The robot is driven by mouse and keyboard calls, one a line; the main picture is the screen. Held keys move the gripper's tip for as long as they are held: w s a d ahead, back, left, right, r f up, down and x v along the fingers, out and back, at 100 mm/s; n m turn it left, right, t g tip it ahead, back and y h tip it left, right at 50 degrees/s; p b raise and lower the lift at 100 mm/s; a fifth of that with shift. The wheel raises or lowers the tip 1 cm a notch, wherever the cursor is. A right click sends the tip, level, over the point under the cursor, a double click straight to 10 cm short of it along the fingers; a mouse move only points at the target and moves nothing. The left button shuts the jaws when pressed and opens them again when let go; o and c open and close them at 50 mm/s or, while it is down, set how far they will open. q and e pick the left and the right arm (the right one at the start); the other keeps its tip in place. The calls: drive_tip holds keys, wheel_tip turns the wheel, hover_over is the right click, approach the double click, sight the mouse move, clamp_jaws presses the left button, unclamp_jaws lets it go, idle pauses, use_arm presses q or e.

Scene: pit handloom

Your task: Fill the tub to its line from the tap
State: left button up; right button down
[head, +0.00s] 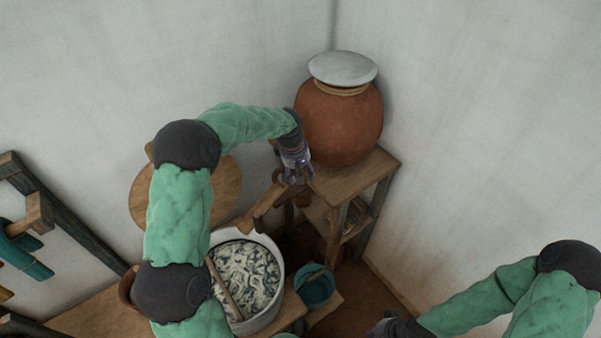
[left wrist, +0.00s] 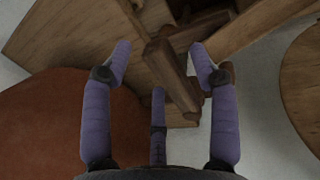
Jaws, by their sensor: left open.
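A round tub (head: 264,318) with a pale wall sits low in the head view. Swirled pale and dark contents fill its visible inside, and a wooden stick leans in it. I cannot make out its line. A wooden spout (head: 262,207) slopes from the pot stand towards the tub rim. My left gripper (head: 293,172) is at the upper end of this spout, below the clay pot. In the left wrist view its purple fingers (left wrist: 163,52) are spread around a wooden bar (left wrist: 174,75), possibly the tap handle. My right gripper (head: 382,328) is cut off at the bottom edge.
The clay pot (head: 338,122) with a pale lid (head: 343,69) stands on a wooden stand (head: 372,168) in the corner. A teal bowl (head: 316,287) is right of the tub. A round wooden board (head: 226,190) is behind my left arm. Teal tools (head: 25,260) hang at the left.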

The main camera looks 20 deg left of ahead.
use_arm(q)
clamp_jaws()
drive_tip(key=shift+s, duration=0.15)
drive_tip(key=shift+s+a+m+g+h+p, duration=0.1)
drive_tip(key=shift+s+a+m+p, duration=0.35)
drive_tip(key=shift+m, duration=0.45)
drive_tip(key=shift+s+a+m+g+h+p, duration=0.1)
drive_tip(key=shift+s+a+m+p, duration=0.3)
drive_tip(key=shift+m, duration=0.5)
drive_tip(key=shift+s+a+m+g+h+p, duration=0.1)
drive_tip(key=shift+s+a+m+p, duration=0.35)
drive_tip(key=shift+m, duration=0.45)
unclamp_jaws()
